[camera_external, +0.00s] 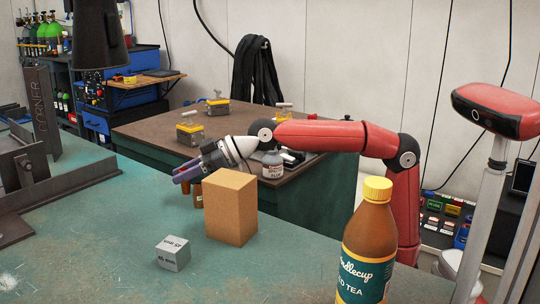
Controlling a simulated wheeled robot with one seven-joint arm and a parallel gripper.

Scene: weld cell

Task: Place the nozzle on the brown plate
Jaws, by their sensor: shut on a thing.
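My gripper (182,174) is at the left end of my arm, above the green table and just left of and behind the top of the cardboard-coloured box. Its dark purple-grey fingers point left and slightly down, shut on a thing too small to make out. I cannot tell whether that thing is the nozzle, and I see no nozzle elsewhere. I cannot pick out a separate brown plate. A brown-topped table (150,134) stands behind.
The tan box (231,208) hides what is behind it, including part of a small amber container (198,196). A grey cube (173,253) and a tea bottle (367,249) stand on the green table (100,235). Steel beams (45,180) lie left. The table's front left is clear.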

